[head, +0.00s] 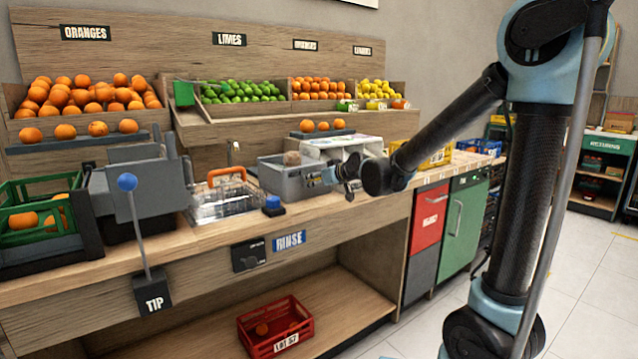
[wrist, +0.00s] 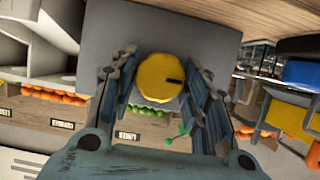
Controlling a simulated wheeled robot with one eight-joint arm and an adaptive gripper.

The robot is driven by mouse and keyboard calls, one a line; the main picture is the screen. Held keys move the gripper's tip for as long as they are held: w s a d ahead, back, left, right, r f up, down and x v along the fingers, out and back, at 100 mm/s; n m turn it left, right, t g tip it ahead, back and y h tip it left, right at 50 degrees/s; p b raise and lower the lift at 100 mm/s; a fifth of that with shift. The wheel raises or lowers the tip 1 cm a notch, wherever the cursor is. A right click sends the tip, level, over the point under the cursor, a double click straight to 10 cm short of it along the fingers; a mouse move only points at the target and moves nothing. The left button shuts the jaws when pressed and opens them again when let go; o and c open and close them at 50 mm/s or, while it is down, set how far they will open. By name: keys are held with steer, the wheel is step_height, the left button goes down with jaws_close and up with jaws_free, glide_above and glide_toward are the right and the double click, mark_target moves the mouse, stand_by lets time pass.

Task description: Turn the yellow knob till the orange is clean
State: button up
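The yellow knob (wrist: 154,78) is a round disc with a dark mark at its right, on a grey face in the wrist view. My gripper (wrist: 161,73) has one finger on each side of it, with narrow gaps; contact is not clear. In the head view my gripper (head: 342,174) is at the right end of the grey washing box (head: 283,180), and the knob is hidden there. A brownish round thing (head: 291,158), perhaps the dirty orange, shows at the top of that box.
A white rack (head: 318,146) stands behind the box. A blue button (head: 273,203) and a wire basket (head: 222,204) are left of it on the wooden counter. A blue-balled lever (head: 128,183) stands further left. A red crate (head: 275,328) sits on the shelf below.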

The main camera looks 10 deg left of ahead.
steer(key=shift+d, duration=0.1)
steer(key=shift+w+m, duration=0.1)
steer(key=shift+m, duration=0.2)
steer(key=m+g+y, duration=0.1)
steer(key=m+y, duration=0.1)
steer(key=m, duration=0.1)
steer(key=shift+w+d+m+g, duration=0.1)
steer(key=shift+w+m+g, duration=0.05)
steer(key=shift+m+g, duration=0.2)
steer(key=m+y, duration=0.1)
steer(key=m, duration=0.1)
steer(key=m+g+y, duration=0.1)
steer(key=m, duration=0.1)
steer(key=shift+f+y, duration=0.15)
steer(key=shift+y, duration=0.15)
steer(key=shift+m, duration=0.25)
stand_by(0.3)
steer(key=o, duration=1)
steer(key=shift+g, duration=0.25)
